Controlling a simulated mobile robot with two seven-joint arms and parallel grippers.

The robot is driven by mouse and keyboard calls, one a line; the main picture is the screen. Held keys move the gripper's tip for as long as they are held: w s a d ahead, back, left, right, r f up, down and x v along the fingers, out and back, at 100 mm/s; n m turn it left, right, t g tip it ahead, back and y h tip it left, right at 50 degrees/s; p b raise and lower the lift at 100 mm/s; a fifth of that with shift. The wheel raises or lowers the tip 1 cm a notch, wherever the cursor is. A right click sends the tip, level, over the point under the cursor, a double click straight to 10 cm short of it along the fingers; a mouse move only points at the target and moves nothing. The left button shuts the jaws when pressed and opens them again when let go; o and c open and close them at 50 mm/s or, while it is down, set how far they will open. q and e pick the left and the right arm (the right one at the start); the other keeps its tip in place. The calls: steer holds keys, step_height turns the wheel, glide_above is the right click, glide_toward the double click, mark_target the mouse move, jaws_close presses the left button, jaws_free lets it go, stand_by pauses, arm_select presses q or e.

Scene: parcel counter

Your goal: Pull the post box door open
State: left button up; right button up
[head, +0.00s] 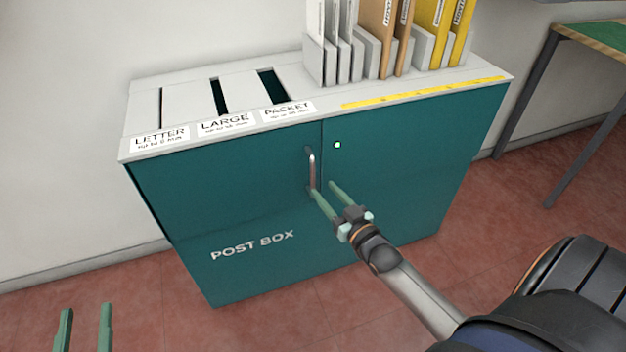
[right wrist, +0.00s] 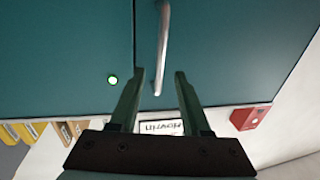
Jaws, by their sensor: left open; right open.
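The teal post box (head: 400,150) stands against the wall with a light grey top. A silver upright bar handle (head: 312,172) sits near the door's right edge. My right gripper (head: 321,187) is open at the handle. My left gripper (head: 86,311) is open and empty at the lower left, away from the box.
A small green light (head: 337,145) is on the right panel. The top has slots and a rack of envelopes (head: 385,45). A green-topped table (head: 595,38) stands at the right. Red floor (head: 150,290) is clear left of the box.

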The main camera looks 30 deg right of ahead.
mark_target(314, 179)
steer(key=w+b, duration=0.1)
steer(key=w, duration=0.5)
steer(key=shift+w+d, duration=0.1)
arm_select(q)
step_height(314, 179, up, 10)
steer(key=s+m+t+h, duration=0.2)
steer(key=m+t+h, duration=0.1)
steer(key=h, duration=0.1)
steer(key=shift+s+d+t+b, duration=0.3)
steer(key=shift+d, duration=0.1)
arm_select(e)
steer(key=shift+w, duration=0.25)
jaws_close()
